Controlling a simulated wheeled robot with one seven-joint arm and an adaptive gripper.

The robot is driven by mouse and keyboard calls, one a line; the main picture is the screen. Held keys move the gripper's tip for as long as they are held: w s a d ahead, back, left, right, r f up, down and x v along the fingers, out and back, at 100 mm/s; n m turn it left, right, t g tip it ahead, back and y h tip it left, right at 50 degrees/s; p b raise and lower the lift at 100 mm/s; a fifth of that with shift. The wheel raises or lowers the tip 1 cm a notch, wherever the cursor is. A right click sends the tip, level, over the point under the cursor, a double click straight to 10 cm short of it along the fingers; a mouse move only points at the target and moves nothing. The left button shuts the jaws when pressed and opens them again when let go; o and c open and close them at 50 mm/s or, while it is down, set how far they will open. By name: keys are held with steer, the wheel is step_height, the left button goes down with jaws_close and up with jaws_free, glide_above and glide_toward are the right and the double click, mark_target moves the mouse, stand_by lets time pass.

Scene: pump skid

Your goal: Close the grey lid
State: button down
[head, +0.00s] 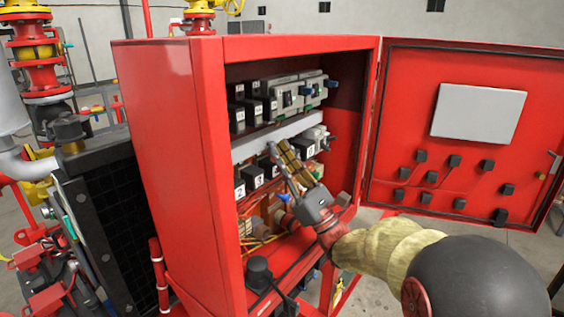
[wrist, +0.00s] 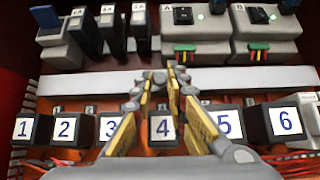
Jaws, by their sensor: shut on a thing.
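The grey lid (head: 252,143) is a long, pale, flat strip running across the red cabinet between the upper and lower rows of devices. It also shows in the wrist view (wrist: 85,83), above a row of black blocks numbered 1 to 6. My gripper (head: 277,146) reaches into the cabinet from the lower right. The gripper is shut on the lid; the exact contact is hard to see.
The red cabinet's door (head: 400,115) stands wide open on the right. Grey devices A (wrist: 190,30) and B (wrist: 262,30) sit above the lid. The numbered block 4 (wrist: 163,127) shows between my fingers. The cabinet's left wall (head: 180,130) bounds the space.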

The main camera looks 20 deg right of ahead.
stand_by(0.4)
steer(key=c, duration=1.8)
jaws_free()
steer(key=shift+w+a, duration=0.1)
steer(key=shift+o, duration=0.2)
steer(key=v, duration=1.2)
steer(key=shift+f, duration=0.1)
